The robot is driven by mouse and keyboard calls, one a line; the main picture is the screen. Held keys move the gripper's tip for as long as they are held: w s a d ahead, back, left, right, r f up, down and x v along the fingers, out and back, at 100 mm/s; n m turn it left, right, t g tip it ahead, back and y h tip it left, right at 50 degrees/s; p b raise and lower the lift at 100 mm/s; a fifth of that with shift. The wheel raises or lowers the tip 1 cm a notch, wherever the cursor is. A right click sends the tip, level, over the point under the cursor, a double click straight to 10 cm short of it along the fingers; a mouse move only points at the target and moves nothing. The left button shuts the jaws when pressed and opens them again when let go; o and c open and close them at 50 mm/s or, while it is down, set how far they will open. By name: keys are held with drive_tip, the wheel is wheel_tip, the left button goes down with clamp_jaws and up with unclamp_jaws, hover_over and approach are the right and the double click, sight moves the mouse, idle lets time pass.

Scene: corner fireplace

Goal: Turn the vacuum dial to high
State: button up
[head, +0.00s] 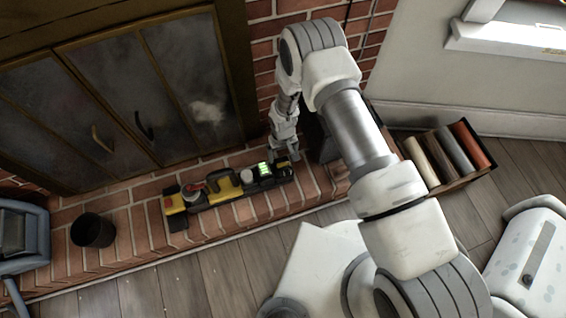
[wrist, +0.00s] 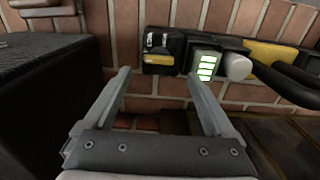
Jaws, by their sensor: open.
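The yellow and black vacuum (head: 212,192) lies along the brick hearth below the fireplace doors. A green-lit panel with several bars (wrist: 206,68) sits near its right end and also shows in the head view (head: 264,169). Next to it is a pale round knob (wrist: 238,66), which looks like the dial; its setting cannot be read. My gripper (wrist: 159,75) is open and empty, its fingers pointing at the vacuum's black end (wrist: 162,45). The knob is to the right of both fingers. In the head view my gripper (head: 288,153) is by the vacuum's right end.
A dark box (wrist: 45,95) stands close on my gripper's left in the wrist view. A black cup (head: 93,231) and a blue-grey object (head: 22,235) are at the left. A crate of coloured rolls (head: 447,160) is at the right. Glass fireplace doors (head: 130,95) stand behind the vacuum.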

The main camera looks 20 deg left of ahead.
sight(283, 164)
wheel_tip(283, 164, down, 6)
drive_tip(key=shift+f+b, duration=0.1)
drive_tip(key=shift+b, duration=0.55)
drive_tip(key=shift+c, duration=0.3)
drive_tip(key=c, duration=1.3)
